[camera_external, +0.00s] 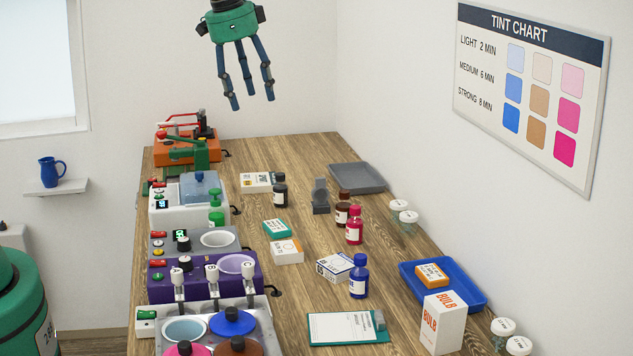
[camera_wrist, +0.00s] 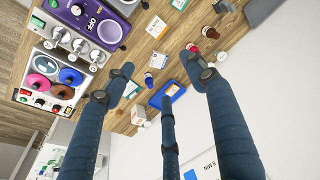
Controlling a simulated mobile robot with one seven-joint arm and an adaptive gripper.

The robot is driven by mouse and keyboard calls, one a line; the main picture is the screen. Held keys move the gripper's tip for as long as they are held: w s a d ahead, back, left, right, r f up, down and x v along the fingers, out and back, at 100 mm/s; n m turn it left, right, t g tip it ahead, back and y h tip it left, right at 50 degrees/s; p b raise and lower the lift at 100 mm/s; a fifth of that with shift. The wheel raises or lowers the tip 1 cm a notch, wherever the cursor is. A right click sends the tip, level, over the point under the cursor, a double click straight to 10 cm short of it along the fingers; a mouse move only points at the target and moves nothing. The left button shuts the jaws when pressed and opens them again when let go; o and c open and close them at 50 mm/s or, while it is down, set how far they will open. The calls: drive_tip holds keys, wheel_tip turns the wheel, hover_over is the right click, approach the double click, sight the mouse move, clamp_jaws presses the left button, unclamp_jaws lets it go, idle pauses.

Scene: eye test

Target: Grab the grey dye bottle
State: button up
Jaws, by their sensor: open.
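No clearly light grey bottle shows. The closest match is a dark grey to black bottle (camera_external: 280,196) with a black cap and pale label, upright on the wooden bench beside a white box. I cannot pick it out with certainty in the wrist view. My gripper (camera_external: 251,97) has three blue fingers, spread and empty, high above the far end of the bench, well apart from the bottle. In the wrist view, my gripper (camera_wrist: 160,78) has nothing between its fingers.
Machines such as the purple one (camera_external: 215,283) line the left. A grey tray (camera_external: 372,184) and blue tray (camera_external: 468,304) lie right. Small boxes lie between.

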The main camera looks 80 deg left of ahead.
drive_tip(key=w+a+f+p, duration=0.3)
drive_tip(key=w+a, duration=0.4)
drive_tip(key=a, duration=0.2)
drive_tip(key=m+g+p, duration=0.1)
drive_tip(key=g+p, duration=0.2)
drive_tip(key=p, duration=0.6)
hover_over(282, 174)
drive_tip(key=shift+h, duration=0.4)
wheel_tip(282, 174, down, 21)
drive_tip(key=shift+w+a+f, duration=0.1)
drive_tip(key=shift+f, duration=0.1)
drive_tip(key=shift+a+f, duration=0.15)
drive_tip(key=shift+f, duration=0.1)
drive_tip(key=shift+f+p, duration=0.4)
drive_tip(key=shift+f, duration=3.8)
